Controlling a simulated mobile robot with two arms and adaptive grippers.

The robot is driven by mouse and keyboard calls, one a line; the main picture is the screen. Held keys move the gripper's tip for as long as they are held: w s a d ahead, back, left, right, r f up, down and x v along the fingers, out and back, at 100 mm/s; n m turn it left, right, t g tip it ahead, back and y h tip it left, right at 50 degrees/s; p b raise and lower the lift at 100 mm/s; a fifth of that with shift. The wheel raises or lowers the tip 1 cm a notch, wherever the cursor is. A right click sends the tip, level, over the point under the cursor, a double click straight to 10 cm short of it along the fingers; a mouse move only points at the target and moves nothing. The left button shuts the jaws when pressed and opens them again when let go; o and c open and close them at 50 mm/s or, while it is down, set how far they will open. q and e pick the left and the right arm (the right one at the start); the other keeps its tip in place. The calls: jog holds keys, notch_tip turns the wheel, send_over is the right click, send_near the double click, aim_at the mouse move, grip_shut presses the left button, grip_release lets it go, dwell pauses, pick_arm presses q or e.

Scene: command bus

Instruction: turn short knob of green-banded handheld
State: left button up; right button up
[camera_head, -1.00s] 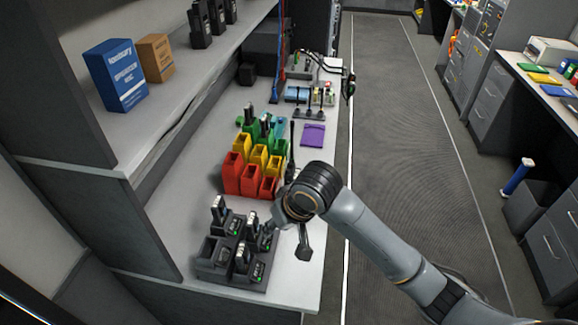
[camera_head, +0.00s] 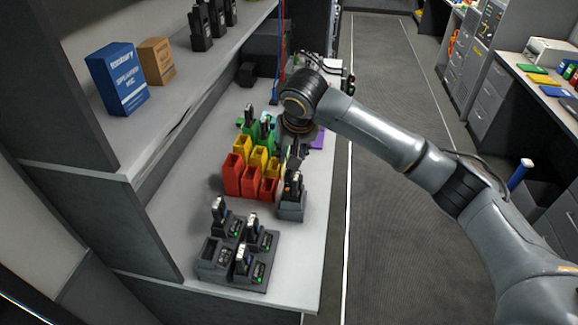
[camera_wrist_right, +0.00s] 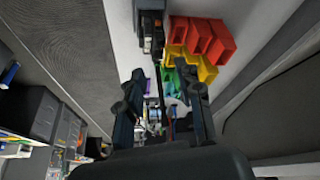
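Several black handhelds show in the head view; I cannot make out which has a green band. Some stand in a multi-slot charger (camera_head: 222,270) with green lights. One handheld (camera_head: 292,184) with an orange mark stands in a single charger (camera_head: 291,211) beside the red bins; it also shows in the wrist view (camera_wrist_right: 152,40). Others stand in or by the green bins (camera_head: 243,126). My right gripper (camera_wrist_right: 163,82) is open and empty, its fingers apart with green bins visible beyond them. My left gripper is out of view.
Red bins (camera_head: 232,178) and yellow bins (camera_head: 258,157) stand mid-counter. A purple item (camera_head: 318,139) lies partly behind my right wrist. The shelf at left holds a blue box (camera_head: 118,78), a brown box (camera_head: 156,60) and black handhelds (camera_head: 201,28). The aisle floor is clear.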

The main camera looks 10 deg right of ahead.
aim_at(288, 172)
jog(key=p+x, duration=0.1)
jog(key=x, duration=0.8)
grip_shut()
